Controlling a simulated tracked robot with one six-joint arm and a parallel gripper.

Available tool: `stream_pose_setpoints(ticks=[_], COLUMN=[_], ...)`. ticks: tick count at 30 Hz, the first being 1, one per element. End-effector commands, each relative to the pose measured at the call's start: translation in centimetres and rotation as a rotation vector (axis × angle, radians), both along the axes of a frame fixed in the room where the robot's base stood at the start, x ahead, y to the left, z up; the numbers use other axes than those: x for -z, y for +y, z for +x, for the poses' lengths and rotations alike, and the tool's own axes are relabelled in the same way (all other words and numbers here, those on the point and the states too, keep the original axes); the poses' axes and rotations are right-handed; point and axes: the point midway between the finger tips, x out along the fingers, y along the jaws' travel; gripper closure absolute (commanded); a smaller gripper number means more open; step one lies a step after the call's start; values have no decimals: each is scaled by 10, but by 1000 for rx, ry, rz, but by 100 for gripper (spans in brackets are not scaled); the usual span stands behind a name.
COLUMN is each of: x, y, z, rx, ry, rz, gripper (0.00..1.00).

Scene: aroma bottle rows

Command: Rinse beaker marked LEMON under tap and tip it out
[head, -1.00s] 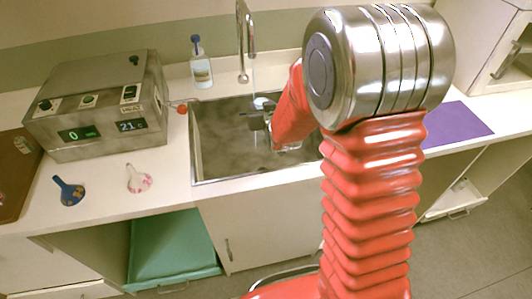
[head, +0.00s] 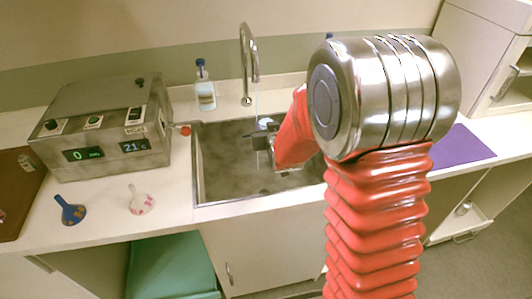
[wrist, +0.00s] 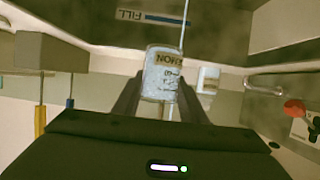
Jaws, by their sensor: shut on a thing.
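My gripper (wrist: 165,98) is shut on a pale, translucent beaker (wrist: 158,83) with a label that reads upside down in the wrist view and looks like LEMON. In the head view the gripper (head: 268,138) is over the sink (head: 198,165), partly hidden by my red arm. The tap (head: 247,75) arches above the basin, and a thin stream of water (head: 257,104) falls from it towards the beaker. The stream also shows in the wrist view (wrist: 184,22), beside the beaker. I cannot tell whether the beaker holds liquid.
A metal box with displays (head: 105,130) stands left of the sink, with a red-tipped part (head: 185,130) pointing towards it. A bottle (head: 205,90) stands behind the sink. A purple mat (head: 460,147) lies right.

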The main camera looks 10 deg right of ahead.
Motion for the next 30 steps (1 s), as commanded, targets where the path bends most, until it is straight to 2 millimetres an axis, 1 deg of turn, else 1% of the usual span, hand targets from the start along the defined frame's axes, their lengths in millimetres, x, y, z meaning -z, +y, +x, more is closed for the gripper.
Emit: stream_pose_setpoints(ticks=[7,15,24,30], x=[-37,-75,-108,-118], y=[-6,-8,0,5], z=[2,-4,-19,-26], rx=[87,182,259,279], ry=[-5,-4,-3,-2], rz=[3,3,3,1], gripper=[84,84,84,84])
